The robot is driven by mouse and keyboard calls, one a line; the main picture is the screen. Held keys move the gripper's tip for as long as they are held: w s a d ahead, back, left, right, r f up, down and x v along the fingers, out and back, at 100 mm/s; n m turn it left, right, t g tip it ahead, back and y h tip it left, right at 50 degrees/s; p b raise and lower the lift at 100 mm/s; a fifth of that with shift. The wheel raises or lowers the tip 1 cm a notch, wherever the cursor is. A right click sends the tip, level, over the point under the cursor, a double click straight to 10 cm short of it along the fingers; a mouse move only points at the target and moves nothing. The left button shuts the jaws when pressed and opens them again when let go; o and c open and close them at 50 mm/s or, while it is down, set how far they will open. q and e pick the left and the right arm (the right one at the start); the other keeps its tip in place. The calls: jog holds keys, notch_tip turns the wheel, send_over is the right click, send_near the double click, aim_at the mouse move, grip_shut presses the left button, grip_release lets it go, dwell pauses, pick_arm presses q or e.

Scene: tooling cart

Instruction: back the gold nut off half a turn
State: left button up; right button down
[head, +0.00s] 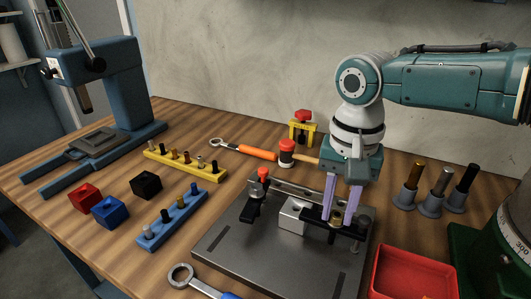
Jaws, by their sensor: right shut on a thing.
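The gold nut (336,219) sits low on the dark clamp bar of the fixture plate (250,245), right of a bright metal block (292,216). My right gripper (340,218) reaches down from above, its two pale purple fingers pointing straight down. The fingertips are on either side of the gold nut and shut on it. The fingers hide part of the nut. A darker grey round part (364,221) stands just right of the fingers. My left gripper is not in view.
A red-knobbed clamp (263,176) stands on the plate's left side. A red tray (412,275) lies to the right, with several pegs in grey holders (430,205) behind it. A blue-handled wrench (182,276) lies in front.

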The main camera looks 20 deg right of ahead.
jog(key=n+p, duration=0.1)
jog(key=n, duration=0.2)
jog(key=shift+n, duration=0.3)
jog(key=n, duration=1.1)
jog(key=shift+n, duration=0.4)
jog(key=n, duration=0.5)
jog(key=shift+n, duration=0.3)
jog(key=shift+r, duration=0.1)
jog(key=c, duration=0.9)
grip_release()
